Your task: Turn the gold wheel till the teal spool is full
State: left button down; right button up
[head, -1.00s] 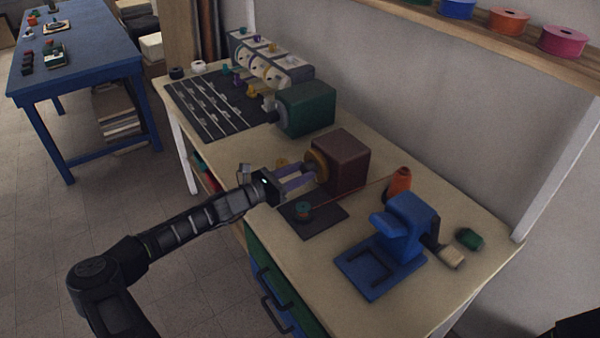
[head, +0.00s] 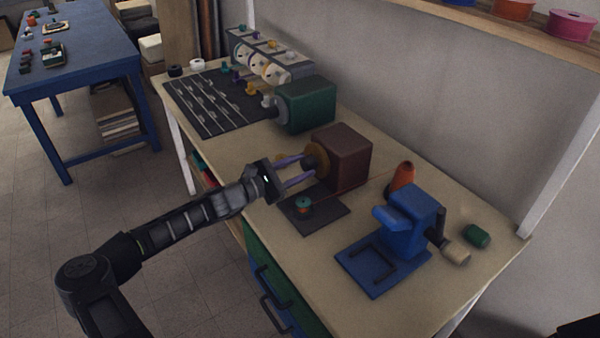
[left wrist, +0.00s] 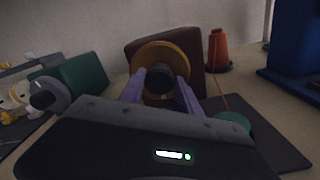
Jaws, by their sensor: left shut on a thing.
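The gold wheel (head: 318,152) is on the left face of a dark red-brown box (head: 345,160) on the bench. My left gripper (head: 308,168) reaches it from the left. In the left wrist view the wheel (left wrist: 180,55) is straight ahead, and my purple fingers (left wrist: 158,82) are shut on its dark round hub. The teal spool (head: 303,203) stands upright on a dark mat (head: 325,215) in front of the box. A thin red thread runs to it from an orange cone (head: 402,177). How full the spool is, I cannot tell.
A blue machine (head: 405,235) with a pale knob stands to the right, with a dark green piece (head: 477,236) beside it. A green box (head: 307,105) and a dark slotted board (head: 215,103) are farther left. The bench front is clear.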

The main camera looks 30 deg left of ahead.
pick_arm(q)
jog(key=m+b, duration=0.1)
jog(key=m, duration=0.1)
jog(key=m+b, duration=0.1)
jog(key=b, duration=0.1)
jog(key=shift+f+m, duration=0.3)
jog(key=shift+m, duration=0.1)
jog(key=m+b, duration=1)
jog(key=b, duration=0.1)
jog(key=shift+f, duration=0.2)
jog(key=m+b, duration=0.9)
jog(key=b, duration=0.3)
jog(key=shift+r+m+b, duration=0.2)
jog(key=shift+m+b, duration=0.55)
jog(key=shift+m, duration=0.35)
jog(key=c, duration=0.9)
grip_release()
jog(key=shift+r, duration=0.1)
jog(key=shift+o, duration=0.2)
jog(key=shift+p+v, duration=0.35)
jog(key=shift+v, duration=3.55)
